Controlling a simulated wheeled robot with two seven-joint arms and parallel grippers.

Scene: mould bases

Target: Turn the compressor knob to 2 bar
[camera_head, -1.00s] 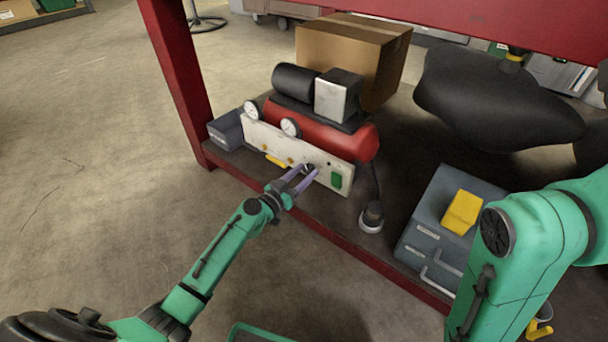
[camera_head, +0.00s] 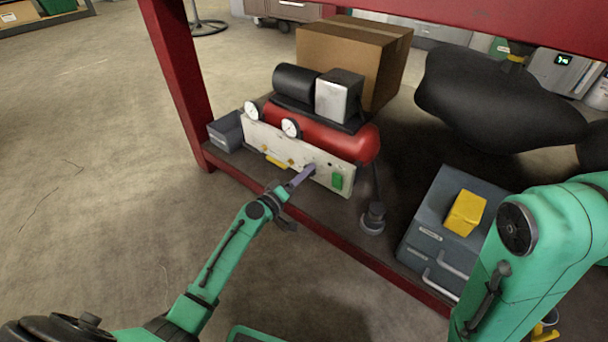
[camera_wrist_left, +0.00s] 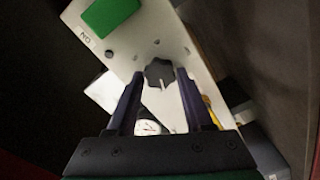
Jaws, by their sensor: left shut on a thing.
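The compressor (camera_head: 315,132) has a red tank and a pale front panel (camera_head: 270,143), and stands on the lower shelf. Its dark knob (camera_wrist_left: 159,73) shows in the left wrist view, with a white mark pointing toward the bottom of the picture. My left gripper (camera_head: 309,170) is at the panel, left of the green switch (camera_head: 337,181). In the left wrist view its fingers (camera_wrist_left: 160,76) are on both sides of the knob, shut on it. Two round gauges, a left one (camera_head: 251,110) and a right one (camera_head: 291,128), show in the head view; their readings are too small to tell.
A red post (camera_head: 178,75) and the shelf's red front edge (camera_head: 345,248) frame the compressor. A cardboard box (camera_head: 345,55) stands behind it. A grey drawer case (camera_head: 425,235) with a yellow object (camera_head: 464,212) stands at the right. Floor at the left is clear.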

